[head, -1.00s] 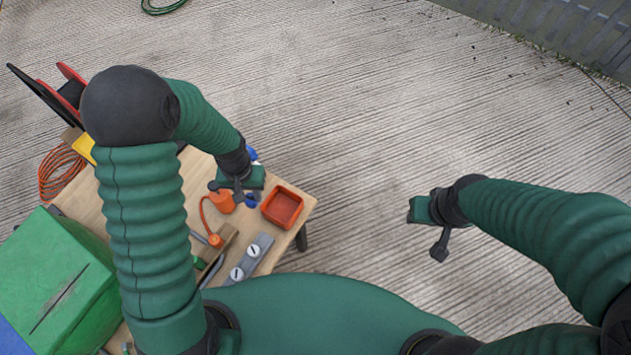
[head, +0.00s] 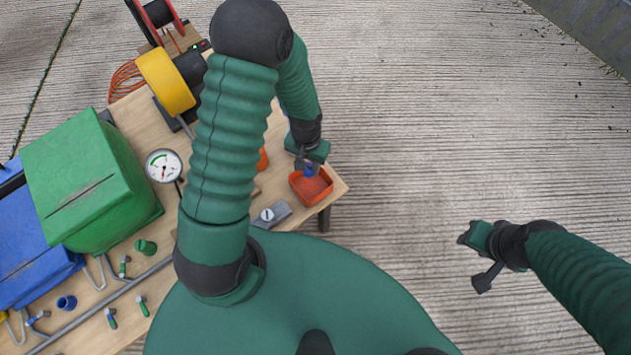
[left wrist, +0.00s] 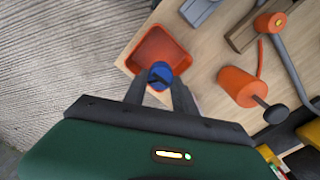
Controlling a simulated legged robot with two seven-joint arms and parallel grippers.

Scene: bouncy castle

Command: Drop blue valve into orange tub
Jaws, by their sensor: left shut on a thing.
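The blue valve (left wrist: 160,75) is between the fingertips of my left gripper (left wrist: 160,88), which is shut on it. In the left wrist view it overlaps the lower right part of the orange tub (left wrist: 147,40). In the head view the blue valve (head: 309,170) shows under my left gripper (head: 307,165), at the upper edge of the orange tub (head: 318,195). How high it is over the tub I cannot tell. The tub looks empty inside.
The tub stands near the right corner of the wooden table (head: 125,100). A grey bracket with a white knob (head: 268,214) lies near it. An orange cylinder with a rod (left wrist: 240,88) is beside it. A green box (head: 90,180) and a gauge (head: 164,166) are farther left.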

